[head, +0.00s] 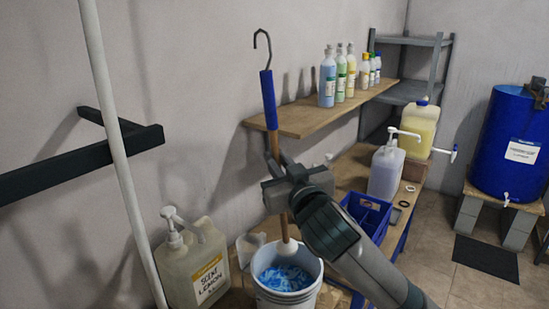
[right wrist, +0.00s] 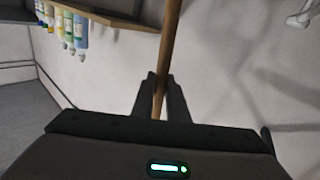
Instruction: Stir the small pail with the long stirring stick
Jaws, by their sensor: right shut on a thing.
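The long stirring stick (head: 268,100) has a metal hook at its top, a blue grip and a wooden shaft. It stands nearly upright, tilted slightly. My right gripper (head: 274,160) is shut on its wooden shaft below the blue grip; the shaft also shows between the fingers in the right wrist view (right wrist: 169,50). The small pail (head: 287,298) is white and holds blue and white contents. The stick's pale lower end (head: 287,247) is at the pail's mouth, over the far part of the opening; I cannot tell whether it touches the contents. My left gripper is not in view.
A lemon scent jug (head: 205,270) with a pump stands left of the pail. A blue caddy (head: 366,214) and a pump jug (head: 386,170) stand to the right on the bench. A wall shelf (head: 300,117) with several bottles is behind. A blue drum (head: 508,140) stands far right.

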